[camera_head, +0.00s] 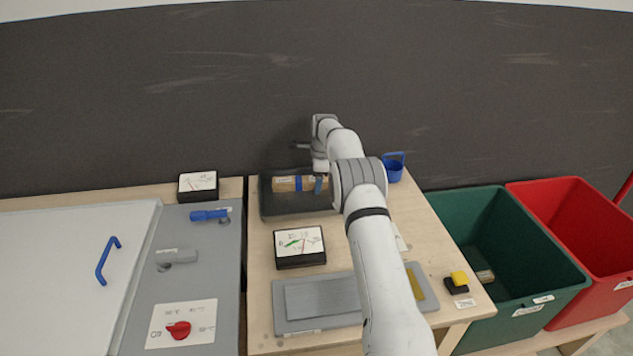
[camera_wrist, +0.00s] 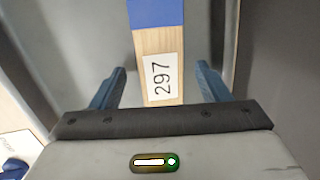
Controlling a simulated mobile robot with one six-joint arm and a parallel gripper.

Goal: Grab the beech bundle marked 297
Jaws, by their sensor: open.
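The beech bundle (camera_head: 287,184) lies in a dark tray (camera_head: 268,208) at the back of the wooden table in the head view. It has a blue band. In the wrist view the bundle (camera_wrist: 152,50) shows a white label reading 297 and part of the blue band. My gripper (camera_wrist: 160,82) is open, with one blue finger on each side of the bundle's labelled end and a gap on both sides. In the head view my gripper (camera_head: 320,184) is over the tray, and my arm hides the tray's right part.
A blue cup (camera_head: 393,171) stands right of the tray. A dial box (camera_head: 299,246) and a grey panel (camera_head: 300,322) lie nearer. Green (camera_head: 550,288) and red (camera_head: 600,240) bins stand at the right. A grey panel with a blue-handled valve (camera_head: 210,214) is at the left.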

